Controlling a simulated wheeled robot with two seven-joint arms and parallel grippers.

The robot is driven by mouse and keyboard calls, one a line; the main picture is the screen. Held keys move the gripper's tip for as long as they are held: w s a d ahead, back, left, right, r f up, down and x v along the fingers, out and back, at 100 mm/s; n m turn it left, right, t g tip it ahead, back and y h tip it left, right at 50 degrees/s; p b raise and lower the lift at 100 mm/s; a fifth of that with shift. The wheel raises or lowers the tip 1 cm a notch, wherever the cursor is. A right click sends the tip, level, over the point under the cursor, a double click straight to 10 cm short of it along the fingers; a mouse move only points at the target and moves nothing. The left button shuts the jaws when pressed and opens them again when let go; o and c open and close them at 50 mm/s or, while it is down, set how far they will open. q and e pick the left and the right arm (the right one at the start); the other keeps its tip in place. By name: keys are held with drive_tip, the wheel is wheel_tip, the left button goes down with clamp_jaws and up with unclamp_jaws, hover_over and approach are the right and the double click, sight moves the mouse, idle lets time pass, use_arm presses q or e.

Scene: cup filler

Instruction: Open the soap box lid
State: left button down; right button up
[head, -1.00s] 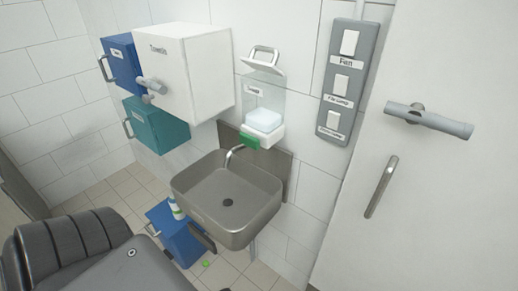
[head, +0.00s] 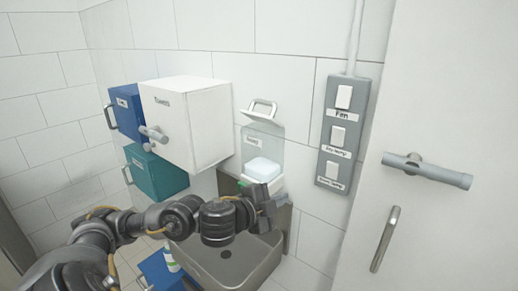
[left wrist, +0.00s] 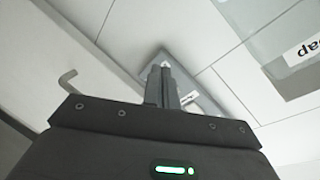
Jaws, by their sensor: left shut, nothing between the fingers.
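The soap box (head: 261,183) is a small white wall tray with a pale soap block (head: 263,168) showing in it. Its clear lid (head: 262,138) stands raised above the tray, with a light handle (head: 263,108) at its top. In the left wrist view, part of a clear panel with a cut-off "Soap" label (left wrist: 303,49) is at the upper right. My left gripper (head: 266,193) is just below and in front of the soap box and hides part of its lower front. Its fingers (left wrist: 166,84) are together and empty. My right gripper is in neither view.
A steel sink (head: 262,262) lies below my left arm. A white cabinet (head: 190,120) hangs left of the soap box, with blue (head: 126,112) and teal (head: 158,172) boxes beside it. A switch panel (head: 344,130) and a door (head: 440,100) are at the right.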

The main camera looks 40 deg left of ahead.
use_arm(q)
drive_tip(key=s+a+r+m+t+y, duration=0.1)
drive_tip(key=s+a+r+m, duration=0.15)
drive_tip(key=a+r, duration=0.6)
drive_tip(key=s+a+r+m+t+y, duration=0.1)
drive_tip(key=s+a+r+m, duration=0.15)
drive_tip(key=a+r, duration=0.65)
drive_tip(key=n+p, duration=0.1)
drive_tip(key=p, duration=0.2)
approach(265, 103)
drive_tip(key=w, duration=0.5)
drive_tip(key=shift+w+f, duration=0.3)
drive_tip(key=shift+w, duration=0.1)
drive_tip(key=shift+w+a+f, duration=0.1)
drive_tip(key=shift+w+f, duration=0.05)
drive_tip(key=shift+w, duration=0.4)
